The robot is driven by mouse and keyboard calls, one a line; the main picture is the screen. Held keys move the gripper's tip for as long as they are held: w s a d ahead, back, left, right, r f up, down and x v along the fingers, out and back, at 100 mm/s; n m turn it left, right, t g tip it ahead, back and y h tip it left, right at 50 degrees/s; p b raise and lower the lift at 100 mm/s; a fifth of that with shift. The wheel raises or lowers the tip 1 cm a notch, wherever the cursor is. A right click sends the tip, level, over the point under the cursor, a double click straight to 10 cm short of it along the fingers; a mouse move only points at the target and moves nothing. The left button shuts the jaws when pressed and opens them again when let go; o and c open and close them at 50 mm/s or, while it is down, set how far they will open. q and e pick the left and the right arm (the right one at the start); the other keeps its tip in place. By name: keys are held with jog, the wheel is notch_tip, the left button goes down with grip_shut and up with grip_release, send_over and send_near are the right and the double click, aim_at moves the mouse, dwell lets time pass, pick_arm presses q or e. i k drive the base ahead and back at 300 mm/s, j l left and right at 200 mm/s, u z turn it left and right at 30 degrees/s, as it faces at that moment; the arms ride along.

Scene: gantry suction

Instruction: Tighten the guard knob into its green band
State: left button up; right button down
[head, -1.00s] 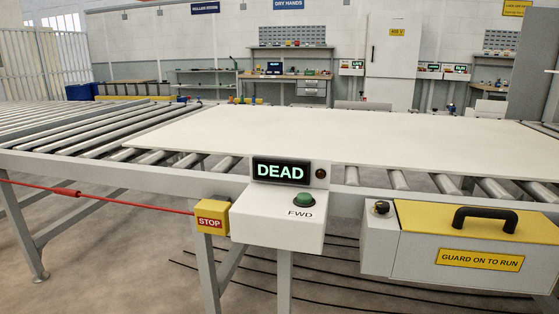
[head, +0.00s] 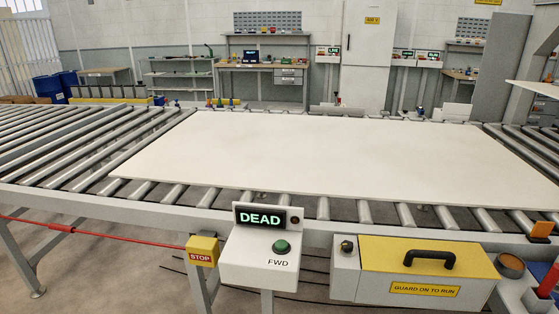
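The guard (head: 425,260) has a yellow lid, a black handle (head: 429,261) and a label reading GUARD ON TO RUN. The knob is too small to read its turn, and I cannot make out a green band around it. Neither of my grippers is in view.
A control box (head: 259,262) left of the guard shows DEAD above a green FWD button (head: 281,247). A yellow STOP box (head: 202,250) with a red cord (head: 100,233) is further left. A large pale sheet (head: 320,150) lies on the roller conveyor behind.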

aim_at(347, 246)
jog(key=j+z, duration=0.35)
jog(key=z, duration=0.15)
jog(key=k+j+z, duration=0.15)
jog(key=j+z, duration=0.3)
jog(key=k+j+z, duration=0.15)
jog(key=z, duration=0.35)
